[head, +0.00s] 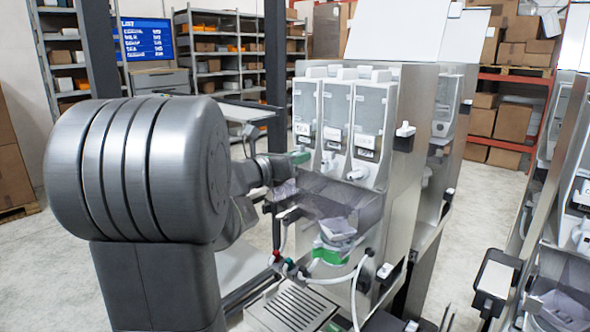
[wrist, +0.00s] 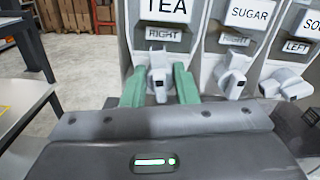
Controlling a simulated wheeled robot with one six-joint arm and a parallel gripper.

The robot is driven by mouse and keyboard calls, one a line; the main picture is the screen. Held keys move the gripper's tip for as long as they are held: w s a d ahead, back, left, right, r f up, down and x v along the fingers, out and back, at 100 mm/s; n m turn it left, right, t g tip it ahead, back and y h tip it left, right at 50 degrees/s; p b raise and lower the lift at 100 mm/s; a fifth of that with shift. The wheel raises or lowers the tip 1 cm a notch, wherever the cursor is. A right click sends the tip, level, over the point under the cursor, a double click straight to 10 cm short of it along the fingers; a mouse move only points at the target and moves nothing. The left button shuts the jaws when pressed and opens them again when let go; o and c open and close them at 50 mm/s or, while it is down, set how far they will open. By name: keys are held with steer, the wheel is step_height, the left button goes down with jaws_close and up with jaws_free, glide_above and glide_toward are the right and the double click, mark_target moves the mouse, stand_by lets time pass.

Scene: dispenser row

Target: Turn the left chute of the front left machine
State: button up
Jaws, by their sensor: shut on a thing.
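The front left machine (head: 400,165) has a row of three clear canisters. In the wrist view the leftmost canister, labelled TEA (wrist: 168,10), has a tag reading RIGHT and a white chute (wrist: 159,84) below it. My gripper (wrist: 160,85) has its green fingers on either side of this chute and is shut on it. The chute's spout faces my wrist camera. In the head view a green finger (head: 299,157) shows at the left canister, and my arm hides most of that chute.
The SUGAR chute (wrist: 233,75) is close to the right of my fingers, and a third chute (wrist: 285,84) lies farther right. Below are a cup-like container (head: 337,228) on a green holder and several hoses. Another machine (head: 560,220) stands at the right. Floor is open at left.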

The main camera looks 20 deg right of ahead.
steer(key=shift+f+m+b, duration=0.2)
steer(key=shift+m+b, duration=0.6)
steer(key=shift+b, duration=0.3)
steer(key=shift+r, duration=0.15)
steer(key=o, duration=0.6)
steer(key=shift+o, duration=0.2)
steer(key=b+v, duration=0.2)
steer(key=v, duration=1.2)
steer(key=shift+d, duration=0.15)
